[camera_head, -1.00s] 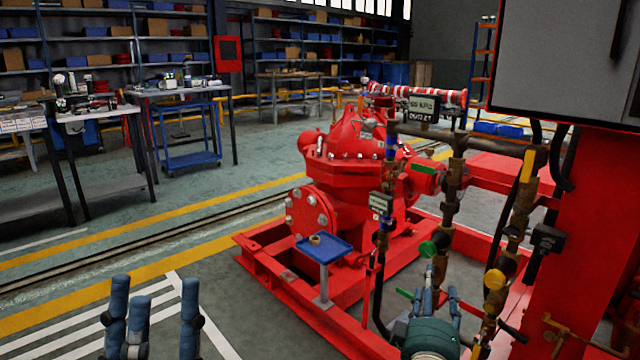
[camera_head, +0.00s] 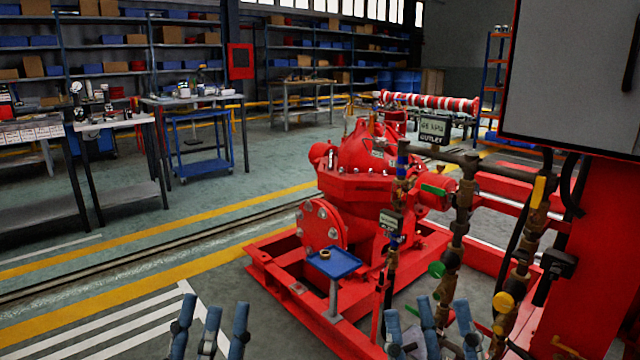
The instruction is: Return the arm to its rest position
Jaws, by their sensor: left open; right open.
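My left gripper (camera_head: 210,328) shows at the bottom left with its blue fingers spread apart, open and empty above the floor. My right gripper (camera_head: 430,325) shows at the bottom, right of centre, in front of the pumpset's pipework. Its blue fingers are spread and hold nothing that I can see. The red diesel pump (camera_head: 365,185) stands on its red base frame beyond both grippers. Both arms behind the fingers are out of view below.
A small blue tray (camera_head: 333,262) on a post holds a brass-coloured ring. A grey cabinet (camera_head: 570,80) stands at right. The striped floor at left is clear.

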